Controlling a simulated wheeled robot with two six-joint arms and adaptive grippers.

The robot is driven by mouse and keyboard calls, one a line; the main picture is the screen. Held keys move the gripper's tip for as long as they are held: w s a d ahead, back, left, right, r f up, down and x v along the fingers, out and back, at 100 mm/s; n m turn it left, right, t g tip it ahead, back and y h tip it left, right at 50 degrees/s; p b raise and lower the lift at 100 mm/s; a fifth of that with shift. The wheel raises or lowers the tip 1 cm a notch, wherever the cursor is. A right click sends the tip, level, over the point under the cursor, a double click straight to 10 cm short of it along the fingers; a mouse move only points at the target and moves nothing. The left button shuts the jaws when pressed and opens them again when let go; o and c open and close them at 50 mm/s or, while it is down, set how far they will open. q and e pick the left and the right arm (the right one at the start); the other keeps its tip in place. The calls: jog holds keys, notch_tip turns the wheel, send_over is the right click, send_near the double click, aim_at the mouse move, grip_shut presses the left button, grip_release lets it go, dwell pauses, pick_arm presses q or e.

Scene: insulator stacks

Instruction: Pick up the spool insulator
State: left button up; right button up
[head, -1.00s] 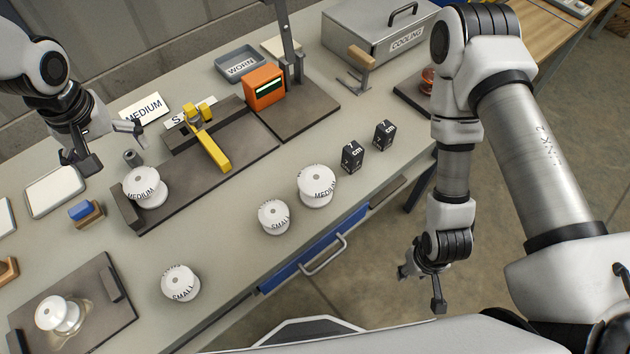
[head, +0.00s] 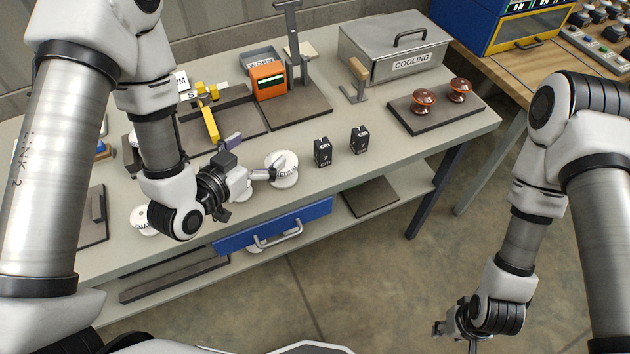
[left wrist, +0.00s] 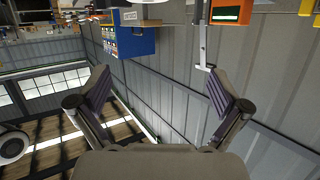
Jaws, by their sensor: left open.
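A white spool insulator marked medium (head: 284,178) stands upright on the grey table near its front edge. My left gripper (head: 250,157) is open and empty, with one fingertip overlapping that spool in the head view; I cannot tell if it touches. In the left wrist view, the open fingers (left wrist: 165,92) have no spool between them. A small spool (head: 241,192) is partly hidden behind the left gripper. Another small spool (head: 142,222) is partly hidden by my left wrist. My right gripper (head: 456,336) hangs low beyond the table's front edge; its opening is unclear.
Two black blocks (head: 322,152) stand right of the medium spool. An orange display unit (head: 269,82), yellow clamp (head: 210,122) and cooling box (head: 395,48) stand behind. Two brown insulators (head: 424,102) sit on a dark tray (head: 445,120) at right. A blue drawer (head: 235,240) is below.

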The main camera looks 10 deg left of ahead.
pick_arm(q)
jog(key=shift+g, duration=0.6)
jog(key=f+b, duration=0.1)
jog(key=f, duration=0.1)
jog(key=f+b, duration=0.1)
jog(key=f, duration=0.1)
jog(key=f+b, duration=0.1)
jog(key=f, duration=0.2)
jog(key=shift+s+b, duration=0.25)
jog(key=shift+b, duration=0.1)
jog(key=shift+w+d+r+p, duration=0.15)
jog(key=shift+w+d+p, duration=0.1)
jog(key=shift+d, duration=0.25)
jog(key=shift+w+d+r+p, duration=0.1)
jog(key=shift+w+d+p, duration=0.15)
jog(key=shift+d, duration=0.2)
jog(key=w, duration=0.1)
jog(key=w+f, duration=0.1)
jog(key=w+f+p, duration=0.1)
jog(key=shift+w+d+f, duration=0.1)
jog(key=shift+w+d, duration=0.15)
jog(key=shift+d, duration=0.05)
jog(key=shift+s, duration=0.1)
pick_arm(e)
jog(key=shift+a+f, duration=0.15)
jog(key=shift+f, duration=0.6)
pick_arm(q)
jog(key=shift+d, duration=0.15)
jog(key=c, duration=1.5)
